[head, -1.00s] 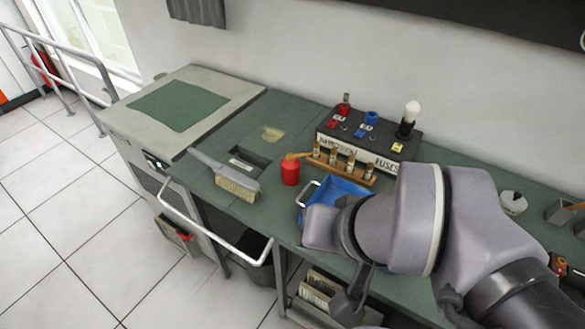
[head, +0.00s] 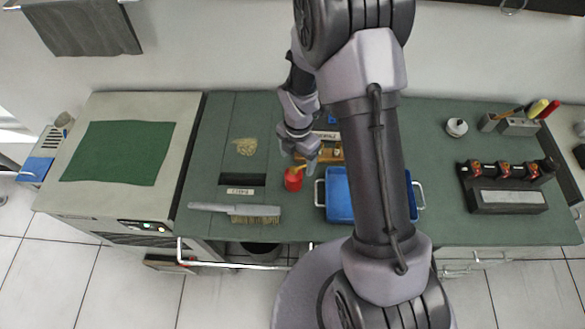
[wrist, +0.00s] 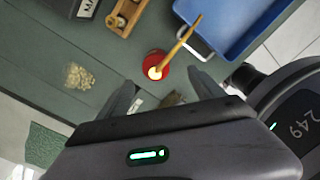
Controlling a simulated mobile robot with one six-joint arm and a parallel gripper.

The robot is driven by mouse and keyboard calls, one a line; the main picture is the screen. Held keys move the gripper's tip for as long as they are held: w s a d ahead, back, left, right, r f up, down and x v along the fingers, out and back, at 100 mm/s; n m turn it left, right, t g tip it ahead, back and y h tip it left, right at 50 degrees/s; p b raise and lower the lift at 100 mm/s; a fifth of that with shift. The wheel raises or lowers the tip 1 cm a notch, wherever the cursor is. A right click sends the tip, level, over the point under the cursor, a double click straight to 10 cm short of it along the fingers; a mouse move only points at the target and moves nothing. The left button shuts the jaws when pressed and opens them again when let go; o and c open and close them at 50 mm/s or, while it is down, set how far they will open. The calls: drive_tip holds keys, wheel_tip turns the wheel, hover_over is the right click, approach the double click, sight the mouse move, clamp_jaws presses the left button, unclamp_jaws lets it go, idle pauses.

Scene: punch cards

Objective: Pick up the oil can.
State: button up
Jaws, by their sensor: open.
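The oil can (head: 293,181) is a small red can with a yellow-orange spout, standing upright on the green bench left of the blue tray. In the wrist view the oil can (wrist: 155,65) is seen from above, its spout slanting up and right. My gripper (head: 303,157) is just behind and above it in the head view. In the wrist view my gripper (wrist: 165,88) is open and empty, with its two fingers apart. The arm hides part of the bench behind.
The blue tray (head: 340,200) with metal handles is close on the right. A brush (head: 250,211) lies front left. A wooden fuse rack (wrist: 128,17) stands close behind the can. A crumbly tan pile (head: 245,146) lies left. The bench right of the tray has free room.

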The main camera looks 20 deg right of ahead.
sight(294, 170)
drive_tip(key=f, duration=0.6)
drive_tip(key=a+f, duration=0.1)
drive_tip(key=f, duration=0.3)
drive_tip(key=shift+w+b, duration=0.35)
drive_tip(key=shift+b, duration=0.05)
drive_tip(key=shift+d, duration=0.1)
clamp_jaws()
